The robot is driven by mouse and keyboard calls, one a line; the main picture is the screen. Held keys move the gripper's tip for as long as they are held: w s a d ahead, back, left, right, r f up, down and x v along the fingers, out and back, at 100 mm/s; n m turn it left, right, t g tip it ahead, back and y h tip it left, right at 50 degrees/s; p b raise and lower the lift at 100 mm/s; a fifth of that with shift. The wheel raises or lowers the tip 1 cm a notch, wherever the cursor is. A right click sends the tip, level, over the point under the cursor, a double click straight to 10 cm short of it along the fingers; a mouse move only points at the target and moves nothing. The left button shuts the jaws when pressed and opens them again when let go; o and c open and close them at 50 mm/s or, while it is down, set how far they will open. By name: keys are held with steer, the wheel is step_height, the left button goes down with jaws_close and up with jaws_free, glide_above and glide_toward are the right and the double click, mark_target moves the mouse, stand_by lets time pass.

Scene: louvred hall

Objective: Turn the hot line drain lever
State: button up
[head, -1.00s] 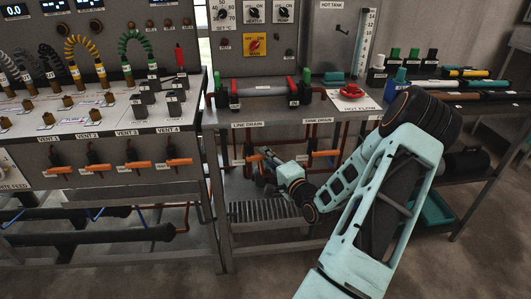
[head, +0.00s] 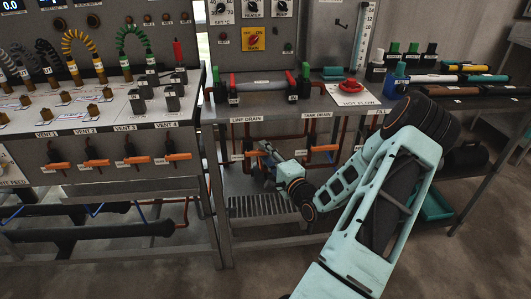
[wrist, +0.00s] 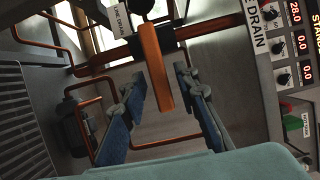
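The line drain lever has an orange handle, seen in the head view (head: 252,154) under the LINE DRAIN label and large in the wrist view (wrist: 156,68). My gripper (head: 267,155) is at this lever, below the bench top. In the wrist view my gripper (wrist: 162,112) is open, with one blue finger pad on each side of the handle's free end. Gaps show between the handle and both pads. The handle points from its dark pivot down toward the gripper. In the head view my gripper partly hides the lever.
The tank drain lever (head: 324,148) is just to the right. Copper pipes (wrist: 85,106) run close behind and beside the fingers. A slatted grate (head: 262,205) lies below. A red valve wheel (head: 351,86) and HOT FLOW label are on the bench above.

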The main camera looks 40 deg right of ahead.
steer(key=s+a, duration=0.2)
steer(key=s, duration=1)
steer(key=shift+w, duration=0.1)
